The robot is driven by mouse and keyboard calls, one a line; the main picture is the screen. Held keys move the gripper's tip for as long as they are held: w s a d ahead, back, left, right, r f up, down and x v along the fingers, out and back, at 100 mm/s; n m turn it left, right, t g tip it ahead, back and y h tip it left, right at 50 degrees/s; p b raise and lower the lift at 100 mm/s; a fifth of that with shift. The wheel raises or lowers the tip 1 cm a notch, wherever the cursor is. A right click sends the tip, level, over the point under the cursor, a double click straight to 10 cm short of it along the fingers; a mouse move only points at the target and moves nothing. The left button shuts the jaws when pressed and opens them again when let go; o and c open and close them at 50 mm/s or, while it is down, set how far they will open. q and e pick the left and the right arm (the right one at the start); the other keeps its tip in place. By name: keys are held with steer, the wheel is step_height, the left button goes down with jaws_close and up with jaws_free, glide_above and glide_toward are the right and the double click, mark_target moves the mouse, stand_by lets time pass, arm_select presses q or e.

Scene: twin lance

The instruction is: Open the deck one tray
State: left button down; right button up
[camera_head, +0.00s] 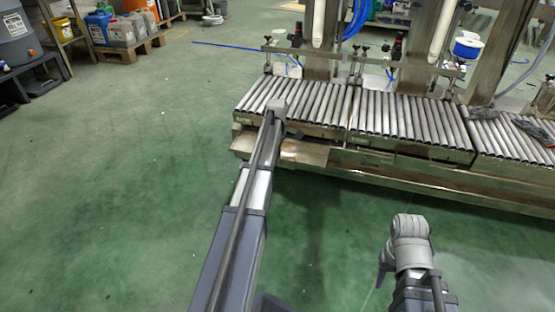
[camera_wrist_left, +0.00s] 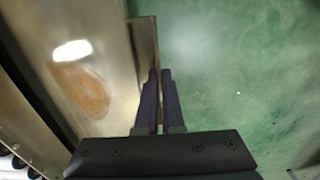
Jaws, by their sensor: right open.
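The deck one tray (camera_head: 306,153) is a flat metal tray at the left end of the conveyor, below the rollers. It sticks out toward me. In the left wrist view the tray (camera_wrist_left: 108,45) fills the left side, with a brown stain and a bright glare. My left gripper (camera_head: 292,133) is at the tray's front edge. In the wrist view its two dark fingers (camera_wrist_left: 160,75) are close together at the tray's front lip, which seems to run between them. My right gripper (camera_head: 381,278) is open and empty over the floor, apart from the conveyor.
The roller decks (camera_head: 400,115) run to the right on a metal frame, with uprights and blue hoses behind. Dark cloths (camera_head: 535,128) lie at the right. Canisters on a pallet (camera_head: 125,50) stand far left. The green floor before the conveyor is clear.

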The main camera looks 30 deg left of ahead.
arm_select(q)
steer(key=shift+s, duration=0.1)
steer(key=s+d, duration=0.2)
steer(key=s, duration=0.7)
steer(key=shift+s+d, duration=0.2)
steer(key=shift+s, duration=0.2)
steer(key=c, duration=1)
jaws_free()
steer(key=shift+c, duration=0.2)
step_height(320, 180, up, 8)
steer(key=p, duration=0.8)
